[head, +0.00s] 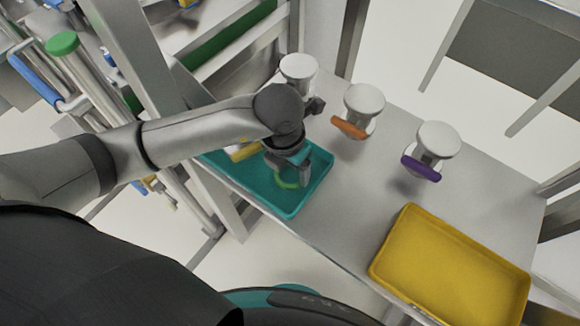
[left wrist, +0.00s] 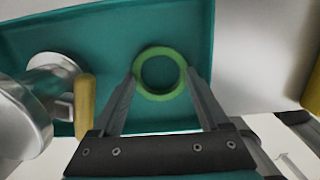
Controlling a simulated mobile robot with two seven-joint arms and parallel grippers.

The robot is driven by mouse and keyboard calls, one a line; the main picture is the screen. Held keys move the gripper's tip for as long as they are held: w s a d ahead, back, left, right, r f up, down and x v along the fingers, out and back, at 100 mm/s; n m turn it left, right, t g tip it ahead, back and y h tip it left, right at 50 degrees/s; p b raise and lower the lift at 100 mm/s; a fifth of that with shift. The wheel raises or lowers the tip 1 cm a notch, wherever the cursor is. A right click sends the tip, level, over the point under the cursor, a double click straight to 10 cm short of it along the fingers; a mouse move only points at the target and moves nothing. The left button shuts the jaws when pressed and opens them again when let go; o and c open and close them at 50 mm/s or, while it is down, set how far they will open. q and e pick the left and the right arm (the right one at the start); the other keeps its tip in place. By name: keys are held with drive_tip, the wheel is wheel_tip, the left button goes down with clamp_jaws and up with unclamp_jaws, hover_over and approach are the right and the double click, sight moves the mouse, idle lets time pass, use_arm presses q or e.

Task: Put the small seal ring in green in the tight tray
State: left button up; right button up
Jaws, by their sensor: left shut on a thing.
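The small green seal ring (head: 288,184) is at the teal tray (head: 293,210), inside its rim as seen from above. It also shows in the left wrist view (left wrist: 160,50) as a flat green ring over the teal floor. My left gripper (head: 291,178) is shut on the ring, with one finger at each side of it in the left wrist view (left wrist: 162,80). I cannot tell whether the ring touches the tray floor. A yellow tray (head: 452,268) lies at the lower right and looks empty. My right gripper is not in view.
White-topped fixtures stand along the table's back, one with an orange handle (head: 349,128) and one with a purple handle (head: 422,169). A yellow handle (left wrist: 85,105) is close left of my left gripper. Bare grey table (head: 350,210) lies between the trays.

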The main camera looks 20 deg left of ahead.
use_arm(q)
drive_tip(key=shift+f, duration=0.2)
drive_tip(key=o, duration=1.2)
drive_tip(key=shift+r, duration=0.15)
drive_tip(key=shift+r, duration=0.2)
wheel_tip(320, 180, up, 12)
drive_tip(key=s+p, duration=0.1)
drive_tip(key=shift+s+a+f, duration=0.15)
drive_tip(key=shift+a, duration=0.1)
